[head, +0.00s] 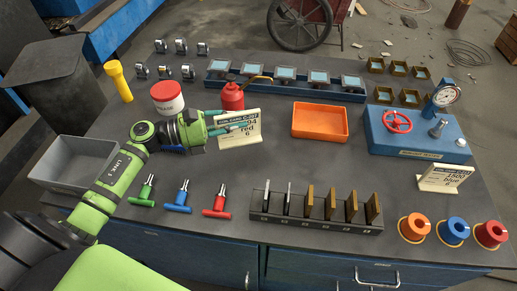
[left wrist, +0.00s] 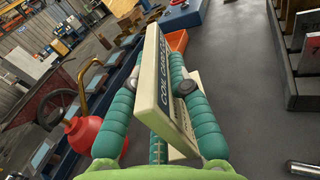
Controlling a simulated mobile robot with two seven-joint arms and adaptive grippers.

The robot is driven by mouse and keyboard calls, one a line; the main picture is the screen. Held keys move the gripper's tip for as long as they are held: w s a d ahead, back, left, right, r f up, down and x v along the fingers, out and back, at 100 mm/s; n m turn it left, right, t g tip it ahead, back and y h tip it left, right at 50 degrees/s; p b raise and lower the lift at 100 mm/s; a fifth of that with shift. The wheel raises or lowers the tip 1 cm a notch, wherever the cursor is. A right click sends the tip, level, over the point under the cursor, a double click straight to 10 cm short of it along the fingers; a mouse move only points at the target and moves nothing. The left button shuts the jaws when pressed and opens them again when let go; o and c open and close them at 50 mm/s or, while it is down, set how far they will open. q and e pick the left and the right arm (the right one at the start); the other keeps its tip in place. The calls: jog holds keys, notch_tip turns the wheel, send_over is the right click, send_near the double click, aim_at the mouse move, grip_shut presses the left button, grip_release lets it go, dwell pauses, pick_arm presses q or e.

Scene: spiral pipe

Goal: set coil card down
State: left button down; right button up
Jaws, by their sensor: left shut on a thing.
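The coil card (head: 239,130) is a cream card with dark print, including the word "red", on an angled stand. It is upright in the middle of the dark bench, left of the orange tray. My left gripper (head: 232,127), green with teal fingers, is shut on it from the left. In the left wrist view the teal fingers (left wrist: 170,88) press on both sides of the coil card (left wrist: 152,85). I cannot tell whether the card's base touches the bench. A second cream card (head: 444,178) stands at the right. My right gripper is not in view.
A red oil can (head: 232,97) stands close behind the gripper. The orange tray (head: 320,122) is to the right, and a slotted rack (head: 315,212) is in front. Three T-handled tools (head: 178,197) lie front left, near a grey bin (head: 75,163). Bare bench lies between card and rack.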

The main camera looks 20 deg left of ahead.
pick_arm(q)
notch_tip(320, 180, down, 8)
jog(key=shift+r+p, duration=0.1)
jog(key=shift+p, duration=0.35)
jog(key=shift+f, duration=0.2)
jog(key=shift+f+b, duration=0.15)
jog(key=shift+b, duration=0.15)
jog(key=c, duration=1.2)
grip_release()
